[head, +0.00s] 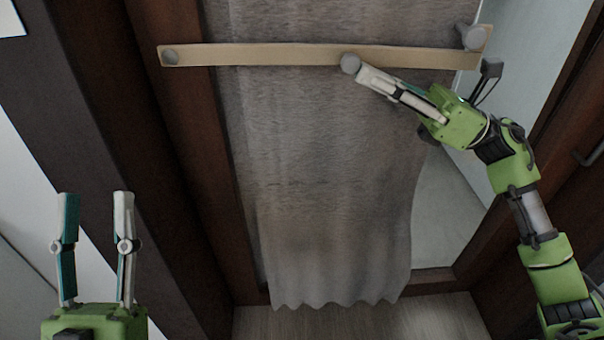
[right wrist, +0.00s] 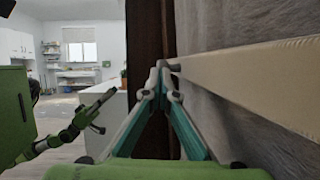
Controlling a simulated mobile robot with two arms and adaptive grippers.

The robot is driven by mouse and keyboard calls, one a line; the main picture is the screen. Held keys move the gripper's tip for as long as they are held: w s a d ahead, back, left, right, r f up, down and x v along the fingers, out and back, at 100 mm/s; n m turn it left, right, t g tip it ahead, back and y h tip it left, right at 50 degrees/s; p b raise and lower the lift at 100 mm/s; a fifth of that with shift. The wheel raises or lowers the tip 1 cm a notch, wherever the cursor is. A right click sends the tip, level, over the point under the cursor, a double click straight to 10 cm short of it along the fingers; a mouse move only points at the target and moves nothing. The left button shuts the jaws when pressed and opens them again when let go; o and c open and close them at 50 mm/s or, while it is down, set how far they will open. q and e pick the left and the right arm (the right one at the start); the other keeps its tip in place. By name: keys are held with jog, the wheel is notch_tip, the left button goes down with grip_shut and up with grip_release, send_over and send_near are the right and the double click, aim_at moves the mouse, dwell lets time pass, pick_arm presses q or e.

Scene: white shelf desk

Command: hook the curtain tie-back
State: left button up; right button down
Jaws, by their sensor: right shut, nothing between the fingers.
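The grey curtain (head: 330,170) hangs in the dark wooden frame. In the right wrist view, the band (right wrist: 250,80) passes right of the closed fingers. My left gripper (head: 95,195) is open and empty, at lower left.
Dark wooden posts (head: 170,130) stand left of the curtain. A pale glass pane (head: 455,205) and another dark frame are at right. The right wrist view shows a room with a white counter (right wrist: 108,118) behind. The space between my two grippers is open.

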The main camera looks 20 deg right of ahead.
pick_arm(q)
jog(key=shift+w+f+y, duration=0.3)
jog(key=shift+w+f, duration=0.05)
pick_arm(e)
jog(key=shift+r, duration=0.25)
